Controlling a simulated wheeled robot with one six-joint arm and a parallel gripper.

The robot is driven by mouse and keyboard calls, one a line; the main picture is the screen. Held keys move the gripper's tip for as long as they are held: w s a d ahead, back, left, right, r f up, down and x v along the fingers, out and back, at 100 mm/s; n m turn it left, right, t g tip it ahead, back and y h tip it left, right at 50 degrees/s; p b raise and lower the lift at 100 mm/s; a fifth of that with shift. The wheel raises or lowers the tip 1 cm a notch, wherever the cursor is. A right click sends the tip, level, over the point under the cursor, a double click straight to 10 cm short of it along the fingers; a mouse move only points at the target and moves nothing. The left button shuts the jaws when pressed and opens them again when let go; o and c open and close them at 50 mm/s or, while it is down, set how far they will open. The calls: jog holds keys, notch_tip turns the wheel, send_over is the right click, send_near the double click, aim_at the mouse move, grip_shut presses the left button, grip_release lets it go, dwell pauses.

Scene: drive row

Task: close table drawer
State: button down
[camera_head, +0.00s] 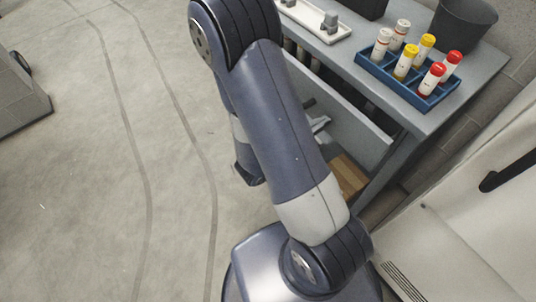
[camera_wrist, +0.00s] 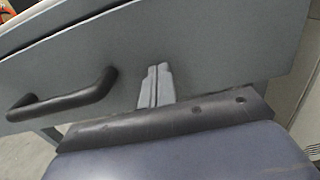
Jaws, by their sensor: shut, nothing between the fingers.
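The table drawer's grey front (camera_head: 350,115) shows in the head view, partly hidden by my arm. A dark gap between it and the tabletop edge shows the drawer standing partly open. In the wrist view the drawer front (camera_wrist: 215,50) fills most of the picture, with its black bar handle (camera_wrist: 65,100) at left. My gripper (camera_wrist: 156,72) is shut and empty, its tips pointing at the drawer front to the right of the handle. I cannot tell whether they touch it. In the head view my gripper (camera_head: 320,123) is mostly hidden behind my arm.
The grey table (camera_head: 455,108) bears a blue tray (camera_head: 407,92) of capped bottles, a white tray (camera_head: 312,22) and a dark bin (camera_head: 463,22). A brown box (camera_head: 348,176) is below the drawer. A white cabinet (camera_head: 460,235) stands at lower right.

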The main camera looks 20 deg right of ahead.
jog(key=x, duration=0.6)
jog(key=shift+d, duration=0.2)
jog(key=shift+w+r, duration=0.1)
jog(key=shift+r, duration=0.1)
jog(key=shift+a, duration=0.25)
jog(key=v, duration=0.6)
send_near(336, 112)
jog(key=shift+w+a+f, duration=0.2)
jog(key=shift+f, duration=0.4)
jog(key=shift+w+a+f, duration=0.2)
jog(key=shift+f, duration=0.45)
jog(key=shift+w+a+f, duration=0.2)
jog(key=shift+f, duration=0.4)
jog(key=shift+d, duration=0.1)
